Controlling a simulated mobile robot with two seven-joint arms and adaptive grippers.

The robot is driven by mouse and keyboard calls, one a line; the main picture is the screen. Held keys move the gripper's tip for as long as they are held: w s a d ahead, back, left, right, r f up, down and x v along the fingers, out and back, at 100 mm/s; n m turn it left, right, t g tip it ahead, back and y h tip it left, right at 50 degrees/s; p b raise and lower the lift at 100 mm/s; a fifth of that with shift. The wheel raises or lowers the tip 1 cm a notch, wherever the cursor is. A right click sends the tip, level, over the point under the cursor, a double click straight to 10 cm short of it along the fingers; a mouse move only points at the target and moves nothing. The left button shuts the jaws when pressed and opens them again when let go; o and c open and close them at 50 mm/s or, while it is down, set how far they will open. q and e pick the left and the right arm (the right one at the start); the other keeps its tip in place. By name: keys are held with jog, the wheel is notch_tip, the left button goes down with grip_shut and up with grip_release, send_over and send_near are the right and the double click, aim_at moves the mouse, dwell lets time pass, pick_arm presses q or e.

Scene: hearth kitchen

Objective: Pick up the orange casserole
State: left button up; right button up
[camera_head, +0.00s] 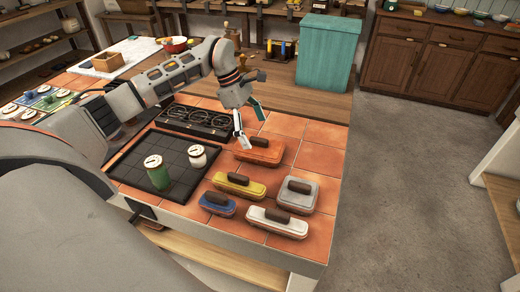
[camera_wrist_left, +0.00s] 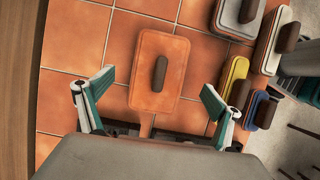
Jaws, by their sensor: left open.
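The orange casserole (camera_head: 268,153) is a low rectangular dish with a dark brown handle on its lid. It sits on the terracotta-tiled counter. In the left wrist view the casserole (camera_wrist_left: 148,77) lies between and ahead of my fingers, with its dark handle near the middle. My left gripper (camera_head: 250,125) is open and empty, above and just beyond the casserole in the head view. Its two teal-padded fingers (camera_wrist_left: 152,98) are spread wide in the wrist view, apart from the dish. My right gripper is not in view.
A yellow dish (camera_head: 232,190), a grey dish (camera_head: 297,200), a blue dish (camera_head: 212,208) and a white dish (camera_head: 265,227) stand close by on the counter. A teal bin (camera_head: 325,55) stands behind.

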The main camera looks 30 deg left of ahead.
aim_at(257, 138)
pick_arm(q)
jog(key=shift+a+x, duration=0.2)
jog(key=shift+x, duration=2.5)
jog(key=c, duration=1.8)
